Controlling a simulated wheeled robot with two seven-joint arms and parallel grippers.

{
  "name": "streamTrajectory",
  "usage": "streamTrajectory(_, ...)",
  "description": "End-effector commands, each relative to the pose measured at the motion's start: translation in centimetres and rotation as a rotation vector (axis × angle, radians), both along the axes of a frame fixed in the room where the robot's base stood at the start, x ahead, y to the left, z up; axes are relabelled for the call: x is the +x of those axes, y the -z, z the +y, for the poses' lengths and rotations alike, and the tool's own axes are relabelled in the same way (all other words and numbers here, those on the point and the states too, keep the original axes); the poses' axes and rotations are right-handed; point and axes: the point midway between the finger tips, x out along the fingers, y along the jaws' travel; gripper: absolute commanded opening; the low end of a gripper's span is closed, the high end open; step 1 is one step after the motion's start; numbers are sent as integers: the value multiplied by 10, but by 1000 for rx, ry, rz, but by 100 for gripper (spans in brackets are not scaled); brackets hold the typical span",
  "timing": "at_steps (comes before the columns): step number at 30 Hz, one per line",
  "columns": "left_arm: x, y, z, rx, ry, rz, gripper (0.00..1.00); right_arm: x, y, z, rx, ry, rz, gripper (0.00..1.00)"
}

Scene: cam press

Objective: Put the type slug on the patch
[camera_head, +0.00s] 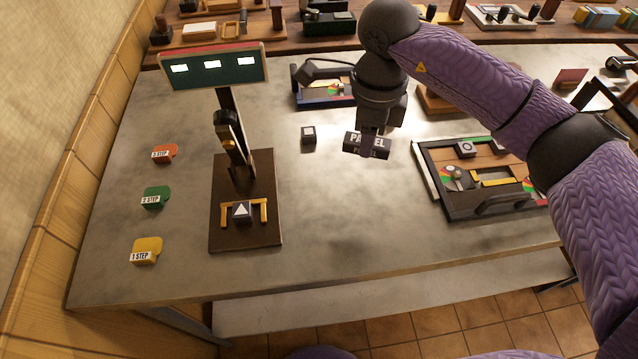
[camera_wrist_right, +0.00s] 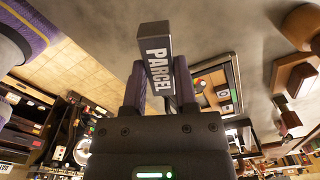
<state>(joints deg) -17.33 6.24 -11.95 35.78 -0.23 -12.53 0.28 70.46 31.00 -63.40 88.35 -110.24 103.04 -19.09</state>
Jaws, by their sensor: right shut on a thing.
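The type slug (camera_head: 353,140) is a dark bar with white lettering reading "PARCEL". My right gripper (camera_head: 372,137) is shut on it and holds it over the middle of the table; its fingers hide part of the lettering in the head view. The slug also shows in the right wrist view (camera_wrist_right: 155,40), lengthwise between the fingertips (camera_wrist_right: 160,80). I cannot tell whether it touches the table. No thing is clearly marked as the patch. A cam press (camera_head: 233,135) stands left, with a triangle-marked block (camera_head: 242,211) between yellow brackets on its brown base (camera_head: 245,238). My left gripper is not in view.
A small dark cube (camera_head: 308,134) sits left of the slug. A dark-framed tray (camera_head: 432,183) lies right, a blue-edged tray (camera_head: 322,104) behind. Orange (camera_head: 165,152), green (camera_head: 154,197) and yellow (camera_head: 147,247) step tabs line the left. The table's front middle is clear.

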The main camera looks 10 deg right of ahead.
Motion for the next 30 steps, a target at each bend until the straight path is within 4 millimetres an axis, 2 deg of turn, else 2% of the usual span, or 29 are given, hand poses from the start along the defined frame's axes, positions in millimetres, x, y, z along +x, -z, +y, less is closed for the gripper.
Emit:
streamTrajectory(2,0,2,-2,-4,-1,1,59,0,6,0,0,2,1,0)
streamTrajectory(7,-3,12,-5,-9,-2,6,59,-1,49,0,0,2,4,0)
streamTrajectory(13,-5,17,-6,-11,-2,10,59,-1,77,0,0,2,3,0)
streamTrajectory(16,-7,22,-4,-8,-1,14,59,-1,97,0,0,1,4,0)
streamTrajectory(27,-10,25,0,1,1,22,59,0,104,0,0,1,0,0)
streamTrajectory(28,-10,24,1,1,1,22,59,0,103,0,-1,1,0,42)
streamTrajectory(30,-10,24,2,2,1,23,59,0,103,0,-1,1,0,57)
